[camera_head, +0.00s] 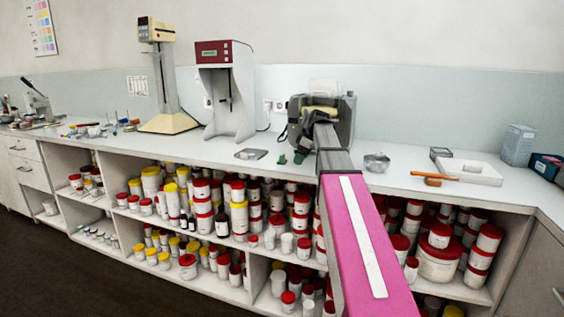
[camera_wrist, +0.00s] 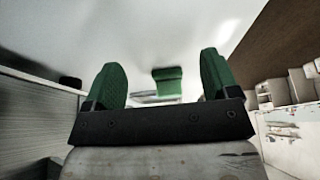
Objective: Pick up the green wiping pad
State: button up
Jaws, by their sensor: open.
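The green wiping pad (camera_wrist: 168,80) is a small green block on the white worktop in the wrist view. It lies beyond my gripper (camera_wrist: 160,62) and shows in the gap between the two green fingers. The fingers are spread apart with nothing held between them, and the pad looks apart from both. In the head view my gripper (camera_head: 291,157) is low over the counter, in front of the grey machine. I cannot make out the pad separately from the green fingertips there.
A grey machine (camera_head: 345,122) stands right behind my gripper. A shallow metal tray (camera_head: 250,154) lies to its left and a metal bowl (camera_head: 377,162) to its right. Shelves of jars (camera_head: 203,207) are below the worktop.

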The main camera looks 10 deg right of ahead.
aim_at(283, 154)
jog(key=shift+w+a, duration=0.45)
jog(key=shift+a, duration=0.3)
jog(key=shift+w+a, duration=0.4)
jog(key=shift+a, duration=0.3)
jog(key=a, duration=0.1)
jog(key=w+a, duration=0.1)
jog(key=a, duration=0.1)
jog(key=w+a, duration=0.1)
jog(key=shift+w+a+f, duration=0.25)
jog(key=shift+a+f, duration=0.1)
jog(key=shift+f, duration=0.25)
jog(key=c, duration=1)
